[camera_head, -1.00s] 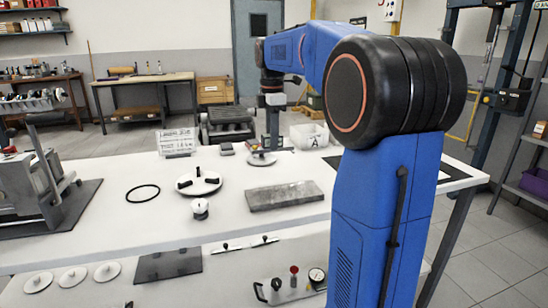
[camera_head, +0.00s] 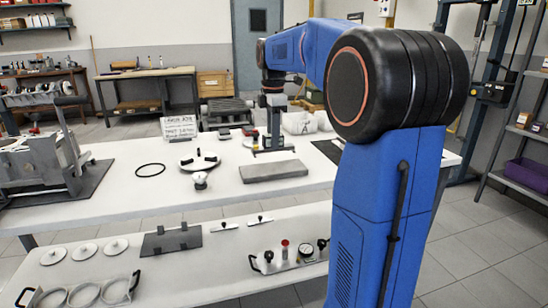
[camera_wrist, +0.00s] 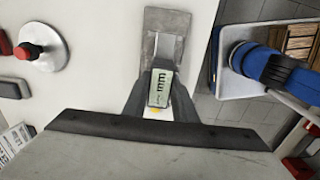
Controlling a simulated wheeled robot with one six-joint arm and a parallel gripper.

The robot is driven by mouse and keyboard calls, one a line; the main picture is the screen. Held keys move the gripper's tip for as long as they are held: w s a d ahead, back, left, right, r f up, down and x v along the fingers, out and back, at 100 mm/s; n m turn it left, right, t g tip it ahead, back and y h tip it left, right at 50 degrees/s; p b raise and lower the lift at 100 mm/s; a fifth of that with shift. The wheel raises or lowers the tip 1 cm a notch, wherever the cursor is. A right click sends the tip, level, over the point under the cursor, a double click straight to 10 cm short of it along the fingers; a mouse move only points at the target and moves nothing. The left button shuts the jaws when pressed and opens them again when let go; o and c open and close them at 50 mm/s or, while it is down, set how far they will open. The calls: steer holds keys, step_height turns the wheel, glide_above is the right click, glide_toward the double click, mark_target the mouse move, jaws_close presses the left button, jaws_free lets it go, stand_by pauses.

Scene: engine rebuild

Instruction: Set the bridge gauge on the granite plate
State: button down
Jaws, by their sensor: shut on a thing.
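The granite plate (camera_head: 273,171) is a grey slab lying flat on the white bench in the head view. My gripper (camera_head: 272,138) is just behind it, shut on the bridge gauge (camera_head: 272,152), a dark wide-footed frame. The gauge is upright; whether it touches the bench is unclear. In the wrist view my gripper (camera_wrist: 160,78) has its fingers closed around the gauge's small display (camera_wrist: 160,88), with a grey metal part beyond that seems to belong to the gauge. I cannot make out the granite plate in the wrist view.
A disc with a red knob (camera_wrist: 41,47) lies left of the gripper. A white disc with black knobs (camera_head: 200,161), a small knobbed piece (camera_head: 200,181) and a black ring (camera_head: 150,170) are left of the plate. A white bin (camera_head: 299,122) stands behind. Bench in front is clear.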

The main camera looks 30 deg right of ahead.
steer(key=shift+f, duration=2.6)
steer(key=shift+f, duration=0.15)
steer(key=c, duration=1.4)
jaws_free()
steer(key=shift+c, duration=0.2)
step_height(320, 180, up, 12)
steer(key=shift+r, duration=0.15)
steer(key=s+a+f+m+t, duration=0.1)
steer(key=s+a+f+m, duration=0.4)
steer(key=s+f, duration=0.3)
steer(key=s+a+f+m+t, duration=0.2)
steer(key=s+a+f+m, duration=0.3)
steer(key=s+f, duration=0.3)
steer(key=s+a+f+m+t, duration=0.1)
steer(key=s+a+f+m, duration=0.3)
steer(key=s, duration=1)
step_height(320, 180, down, 4)
steer(key=shift+s+a+r+m+t, duration=0.15)
steer(key=shift+a+m+t, duration=0.25)
steer(key=shift+a, duration=0.55)
